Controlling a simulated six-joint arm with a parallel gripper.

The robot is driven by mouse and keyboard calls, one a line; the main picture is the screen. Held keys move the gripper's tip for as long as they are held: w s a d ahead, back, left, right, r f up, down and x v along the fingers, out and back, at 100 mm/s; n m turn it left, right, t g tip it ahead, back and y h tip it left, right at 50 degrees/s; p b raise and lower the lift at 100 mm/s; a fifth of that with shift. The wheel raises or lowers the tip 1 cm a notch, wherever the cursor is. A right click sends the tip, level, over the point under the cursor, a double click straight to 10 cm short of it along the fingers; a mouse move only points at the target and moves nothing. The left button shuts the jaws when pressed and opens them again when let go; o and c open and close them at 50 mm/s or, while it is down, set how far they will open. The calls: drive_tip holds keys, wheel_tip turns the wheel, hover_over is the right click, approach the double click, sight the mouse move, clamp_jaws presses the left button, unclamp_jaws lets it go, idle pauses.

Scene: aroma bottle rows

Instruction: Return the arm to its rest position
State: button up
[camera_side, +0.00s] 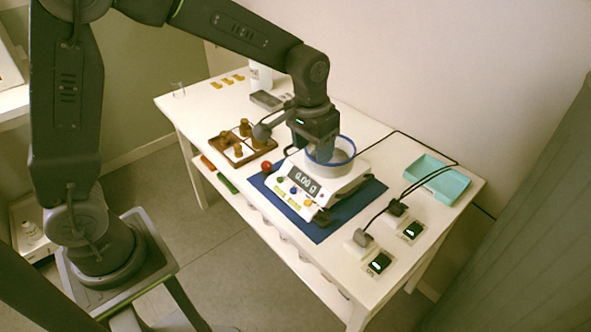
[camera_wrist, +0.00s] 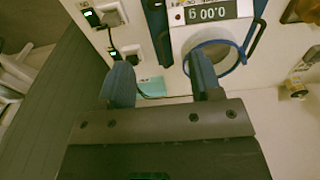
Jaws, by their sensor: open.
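My arm reaches across the white table. My gripper (camera_side: 318,150) hangs pointing down over the back of the weighing scale (camera_side: 302,182), close to its blue-rimmed ring (camera_side: 345,146). In the wrist view the two blue fingers of my gripper (camera_wrist: 160,72) stand wide apart with nothing between them. The right finger overlaps the scale's ring (camera_wrist: 234,66) in that picture; I cannot tell whether they touch.
A brown tray (camera_side: 222,154) with several small brown bottles stands left of the scale. The scale sits on a blue mat (camera_side: 357,204). A teal tray (camera_side: 437,180) and two small black devices with green displays (camera_side: 379,262) are at the right. Cables cross the table there.

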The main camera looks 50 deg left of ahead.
drive_tip(key=s+a+r+t, duration=0.2)
drive_tip(key=s+r, duration=0.3)
drive_tip(key=s, duration=0.5)
drive_tip(key=s+a+r+t, duration=0.2)
drive_tip(key=s+r, duration=0.3)
drive_tip(key=s, duration=0.6)
drive_tip(key=shift+a+t, duration=0.3)
drive_tip(key=shift+a, duration=0.35)
